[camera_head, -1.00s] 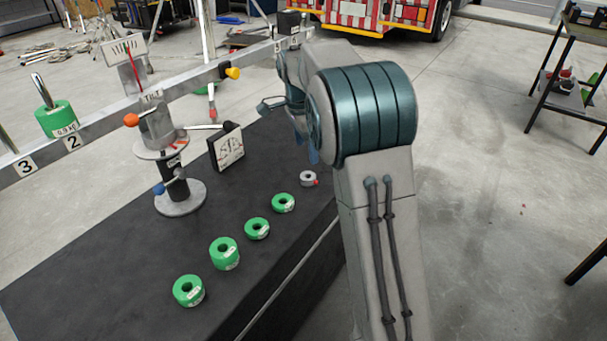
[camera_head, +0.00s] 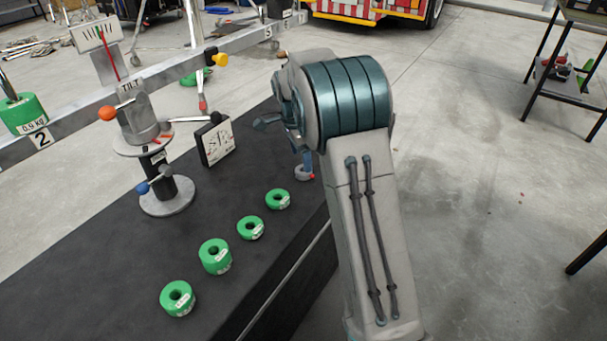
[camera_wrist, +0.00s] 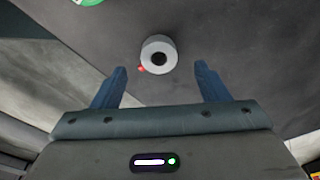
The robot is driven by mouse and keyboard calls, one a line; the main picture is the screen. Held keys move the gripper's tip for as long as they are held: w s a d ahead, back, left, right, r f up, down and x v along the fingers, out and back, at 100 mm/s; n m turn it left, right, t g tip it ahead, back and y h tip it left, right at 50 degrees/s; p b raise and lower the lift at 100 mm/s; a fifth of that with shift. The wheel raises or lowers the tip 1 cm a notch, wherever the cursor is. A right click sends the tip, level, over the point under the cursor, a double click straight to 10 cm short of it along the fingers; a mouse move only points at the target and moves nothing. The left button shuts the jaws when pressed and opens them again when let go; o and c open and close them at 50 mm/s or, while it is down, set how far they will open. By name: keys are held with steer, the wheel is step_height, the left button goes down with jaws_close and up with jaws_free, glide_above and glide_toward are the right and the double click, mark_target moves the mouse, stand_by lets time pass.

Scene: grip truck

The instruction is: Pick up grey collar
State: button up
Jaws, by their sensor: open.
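The grey collar (camera_head: 303,173) is a small ring with a red spot on its side. It lies on the dark bench top (camera_head: 100,255), near its right edge, partly hidden by my arm. In the wrist view the collar (camera_wrist: 158,56) sits just beyond and between my fingertips, with its dark hole showing. My gripper (camera_wrist: 160,75) is open, with one blue finger to each side, and nothing is held. In the head view a blue finger of my gripper (camera_head: 307,160) shows right beside the collar; I cannot tell whether they touch.
Several green ring weights stand in a row, the nearest weight (camera_head: 277,199) close to the collar. A small square dial (camera_head: 216,143) and a round-based stand (camera_head: 165,196) with a long beam (camera_head: 100,112) are to the left. Open floor lies right.

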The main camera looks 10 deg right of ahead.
steer(key=f, duration=0.1)
steer(key=f+b, duration=0.1)
steer(key=f, duration=0.2)
steer(key=shift+d+f, duration=0.25)
steer(key=shift+d, duration=0.05)
steer(key=c, duration=1.3)
steer(key=shift+r, duration=0.1)
steer(key=shift+r, duration=0.5)
step_height(320, 180, up, 4)
steer(key=shift+s+d+f+p, duration=0.1)
steer(key=shift+d+f+p, duration=0.05)
steer(key=shift+p, duration=0.55)
steer(key=s+d+r+p, duration=0.2)
steer(key=s+d+r, duration=0.4)
steer(key=d, duration=0.3)
step_height(320, 180, up, 8)
steer(key=p, duration=0.6)
steer(key=shift+d, duration=0.35)
steer(key=shift+f, duration=0.15)
